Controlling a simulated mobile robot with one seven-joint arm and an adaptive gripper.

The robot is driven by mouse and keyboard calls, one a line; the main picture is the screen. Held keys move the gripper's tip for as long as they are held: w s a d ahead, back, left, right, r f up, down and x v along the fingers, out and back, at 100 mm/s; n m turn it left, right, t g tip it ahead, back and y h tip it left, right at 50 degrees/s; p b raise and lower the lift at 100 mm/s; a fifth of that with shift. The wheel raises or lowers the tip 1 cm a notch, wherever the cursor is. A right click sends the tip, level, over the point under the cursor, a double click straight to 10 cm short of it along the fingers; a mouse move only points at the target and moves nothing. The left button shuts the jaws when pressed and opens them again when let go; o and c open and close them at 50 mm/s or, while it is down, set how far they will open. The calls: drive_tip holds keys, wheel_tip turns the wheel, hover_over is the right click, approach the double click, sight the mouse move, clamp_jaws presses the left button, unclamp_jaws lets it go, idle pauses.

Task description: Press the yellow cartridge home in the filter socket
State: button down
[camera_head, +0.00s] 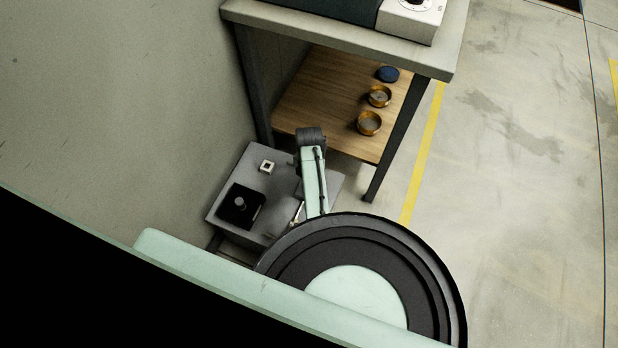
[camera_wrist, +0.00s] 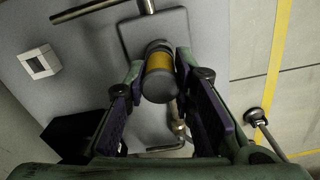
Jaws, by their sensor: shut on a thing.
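The yellow cartridge (camera_wrist: 159,64) shows in the wrist view as a short cylinder with a yellow band and dark ends. My gripper (camera_wrist: 161,78) is shut on it, with one finger on each side. Behind the cartridge is a grey rounded square plate (camera_wrist: 172,24), which may belong to the filter socket. The cartridge covers the plate's middle, so I cannot tell whether it is seated there or held short of it. In the head view my arm hides both the gripper and the cartridge.
A grey bench (camera_head: 231,179) carries a small white square fitting (camera_head: 267,167) and a black box (camera_head: 233,214) with a grey post. Metal rods lie around the plate in the wrist view. A wooden shelf (camera_head: 322,98) holds brass rings and a blue disc. Open floor is right.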

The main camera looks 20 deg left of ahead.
drive_tip(key=shift+f, duration=0.1)
drive_tip(key=c, duration=1.3)
unclamp_jaws()
